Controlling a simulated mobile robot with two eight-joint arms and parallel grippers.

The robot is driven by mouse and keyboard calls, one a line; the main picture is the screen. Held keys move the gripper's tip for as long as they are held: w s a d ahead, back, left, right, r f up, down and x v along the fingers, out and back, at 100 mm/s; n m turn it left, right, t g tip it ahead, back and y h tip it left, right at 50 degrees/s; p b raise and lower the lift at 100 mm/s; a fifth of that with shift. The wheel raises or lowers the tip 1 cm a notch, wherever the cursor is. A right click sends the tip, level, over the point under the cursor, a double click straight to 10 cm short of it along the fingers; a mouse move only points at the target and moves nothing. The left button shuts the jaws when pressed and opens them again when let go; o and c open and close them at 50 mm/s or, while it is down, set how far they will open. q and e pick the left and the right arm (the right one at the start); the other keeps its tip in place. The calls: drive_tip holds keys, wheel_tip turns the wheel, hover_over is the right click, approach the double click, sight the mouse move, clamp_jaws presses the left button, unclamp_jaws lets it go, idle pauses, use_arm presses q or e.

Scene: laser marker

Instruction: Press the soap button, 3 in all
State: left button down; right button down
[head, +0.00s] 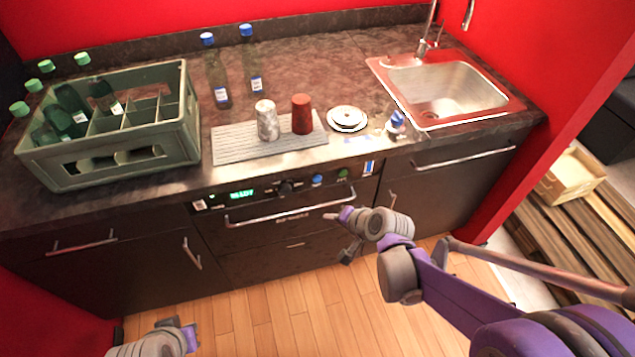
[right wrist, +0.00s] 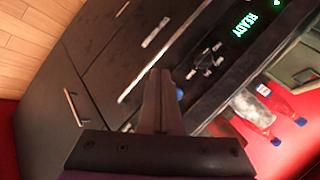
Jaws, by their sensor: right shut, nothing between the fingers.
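The control panel is on the front of the dark counter. Its green READY display (head: 242,193) also shows in the right wrist view (right wrist: 246,24). To its right sit a dark knob (head: 286,188), a blue button (head: 317,180) and a green button (head: 343,173). Which one is the soap button I cannot read. My right gripper (head: 331,216) is shut and empty, below and apart from the buttons in the head view. Its fingers (right wrist: 160,98) partly cover a blue spot in the right wrist view. My left gripper (head: 190,337) is low at the left, its fingers mostly out of frame.
A handle bar (head: 265,217) runs below the panel. On the counter are a bottle crate (head: 150,152), a ridged mat (head: 232,147) with two cups, stacked plates (head: 347,118), a small blue-topped bottle (head: 396,123) and a sink (head: 448,92). The floor in front is clear.

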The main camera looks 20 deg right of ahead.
sight(317, 179)
drive_tip(key=w, duration=0.1)
drive_tip(key=w+d+f+m, duration=0.1)
drive_tip(key=f+m+t, duration=0.1)
drive_tip(key=shift+w+d+f, duration=0.1)
drive_tip(key=shift+w+d, duration=0.15)
drive_tip(key=shift+w, duration=0.15)
drive_tip(key=w, duration=0.8)
drive_tip(key=shift+w+d, duration=0.15)
drive_tip(key=shift+w, duration=0.25)
drive_tip(key=shift+w, duration=0.1)
idle(1.7)
drive_tip(key=shift+w, duration=0.3)
drive_tip(key=shift+w, duration=0.4)
idle(0.5)
drive_tip(key=shift+s, duration=0.1)
drive_tip(key=shift+s+b, duration=0.3)
drive_tip(key=shift+s, duration=0.45)
